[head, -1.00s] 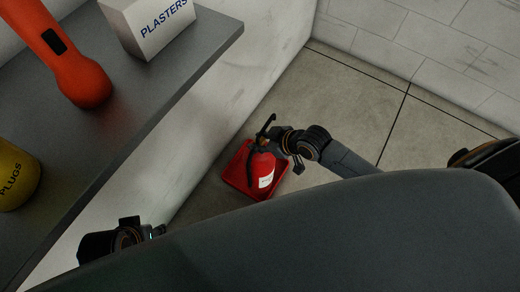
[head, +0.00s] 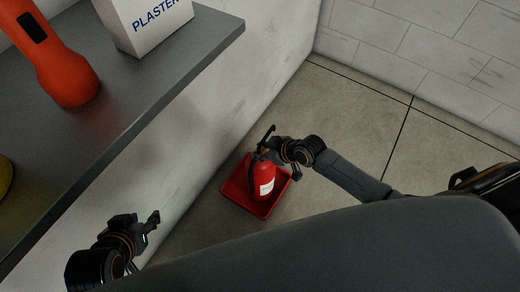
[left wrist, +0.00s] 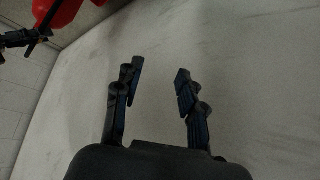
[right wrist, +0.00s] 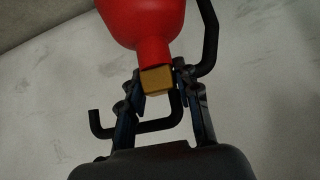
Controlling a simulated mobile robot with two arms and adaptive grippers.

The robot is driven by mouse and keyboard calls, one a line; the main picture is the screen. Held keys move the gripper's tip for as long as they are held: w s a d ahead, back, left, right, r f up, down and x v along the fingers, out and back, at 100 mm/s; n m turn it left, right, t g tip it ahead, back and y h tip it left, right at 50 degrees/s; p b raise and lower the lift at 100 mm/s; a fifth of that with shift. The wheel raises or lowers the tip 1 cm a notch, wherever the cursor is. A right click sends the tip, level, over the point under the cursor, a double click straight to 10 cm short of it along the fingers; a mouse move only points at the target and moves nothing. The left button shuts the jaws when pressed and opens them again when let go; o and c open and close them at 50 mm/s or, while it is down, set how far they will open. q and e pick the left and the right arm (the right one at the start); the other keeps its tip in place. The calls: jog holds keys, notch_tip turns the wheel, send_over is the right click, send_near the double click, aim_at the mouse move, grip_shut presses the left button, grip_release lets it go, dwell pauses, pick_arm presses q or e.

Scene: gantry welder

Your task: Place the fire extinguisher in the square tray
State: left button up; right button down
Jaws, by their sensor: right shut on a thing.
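The red fire extinguisher (head: 267,178) with a black handle and a white label stands about upright over the red square tray (head: 240,199) on the floor. I cannot tell whether its base touches the tray's bottom. My right gripper (head: 268,150) is shut on the extinguisher's neck. In the right wrist view, the fingers (right wrist: 158,92) close around the brass-coloured collar (right wrist: 157,79) below the red body (right wrist: 143,20). My left gripper (head: 150,222) is open and empty near the wall. In the left wrist view, its fingers (left wrist: 158,80) are apart, and part of the extinguisher (left wrist: 62,10) shows at the top left.
A grey shelf (head: 140,98) at the left holds an orange flashlight (head: 58,65), a white box marked PLASTERS (head: 150,28) and a partly cut-off yellow object (head: 5,176). A white wall (head: 270,60) runs beside the tray. The floor (head: 360,115) right of the tray is clear.

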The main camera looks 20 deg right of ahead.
pick_arm(q)
jog(key=shift+w+d+r+t, duration=0.2)
jog(key=shift+w+r+t, duration=0.2)
jog(key=shift+w, duration=0.2)
jog(key=shift+w+d+r+t, duration=0.2)
jog(key=shift+w+r+t, duration=0.15)
jog(key=shift+w, duration=0.25)
pick_arm(e)
jog(key=shift+w+a, duration=0.15)
jog(key=shift+w, duration=0.2)
jog(key=shift+f, duration=0.1)
jog(key=c, duration=1.3)
grip_release()
jog(key=shift+s+f, duration=0.45)
jog(key=shift+f, duration=0.15)
jog(key=o, duration=0.3)
jog(key=shift+o, duration=0.2)
jog(key=shift+r, duration=0.1)
